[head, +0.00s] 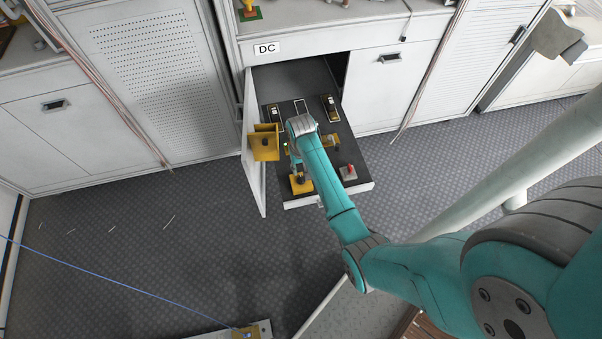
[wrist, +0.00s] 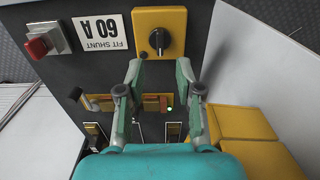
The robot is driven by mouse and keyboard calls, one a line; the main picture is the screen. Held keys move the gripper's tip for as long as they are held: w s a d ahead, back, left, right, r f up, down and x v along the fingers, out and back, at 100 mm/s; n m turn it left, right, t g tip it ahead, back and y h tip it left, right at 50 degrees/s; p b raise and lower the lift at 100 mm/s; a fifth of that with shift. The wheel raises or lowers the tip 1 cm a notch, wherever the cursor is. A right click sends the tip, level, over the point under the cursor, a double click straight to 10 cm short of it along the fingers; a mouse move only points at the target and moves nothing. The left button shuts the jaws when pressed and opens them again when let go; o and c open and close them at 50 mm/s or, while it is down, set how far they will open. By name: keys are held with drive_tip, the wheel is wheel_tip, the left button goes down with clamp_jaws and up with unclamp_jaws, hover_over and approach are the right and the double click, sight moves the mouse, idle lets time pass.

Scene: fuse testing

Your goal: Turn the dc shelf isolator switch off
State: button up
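The isolator switch is a yellow square plate with a black rotary knob (wrist: 158,40) at the top middle of the wrist view. Its knob handle appears to point up and down in that view. In the head view the yellow switch (head: 301,184) is at the front left of the pulled-out dark DC shelf (head: 325,185). My gripper (wrist: 160,66) is open and empty. Its two fingers point toward the switch, one on either side of the knob's line, and appear short of it. In the head view my arm largely hides the gripper.
A red switch (wrist: 40,43) and a "60 A FIT SHUNT" label (wrist: 102,35) lie left of the isolator. A small green light (wrist: 169,109) glows between my fingers. A yellow box (head: 264,143) and an open white door (head: 254,165) stand along the shelf's left side.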

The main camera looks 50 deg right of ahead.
wheel_tip(320, 180, up, 5)
drive_tip(key=shift+r, duration=0.1)
idle(0.7)
drive_tip(key=s+a+f+n+t+h, duration=0.1)
drive_tip(key=s+a+f+n+t, duration=0.15)
drive_tip(key=s+a+f, duration=0.5)
drive_tip(key=s+a+r+t, duration=0.45)
drive_tip(key=s+a, duration=0.25)
drive_tip(key=s, duration=0.2)
drive_tip(key=s+a+r+n+t, duration=0.1)
drive_tip(key=s+a+r+t, duration=0.1)
drive_tip(key=s+r, duration=0.3)
drive_tip(key=s+a+r+n+t, duration=0.1)
drive_tip(key=s+r, duration=0.4)
drive_tip(key=r, duration=0.7)
drive_tip(key=s+a+r+n+t+y, duration=0.1)
drive_tip(key=s+a+r+t, duration=0.3)
drive_tip(key=r, duration=0.5)
drive_tip(key=shift+s+r+n+t, duration=0.3)
drive_tip(key=shift+s+n+t, duration=0.25)
drive_tip(key=shift+s, duration=0.55)
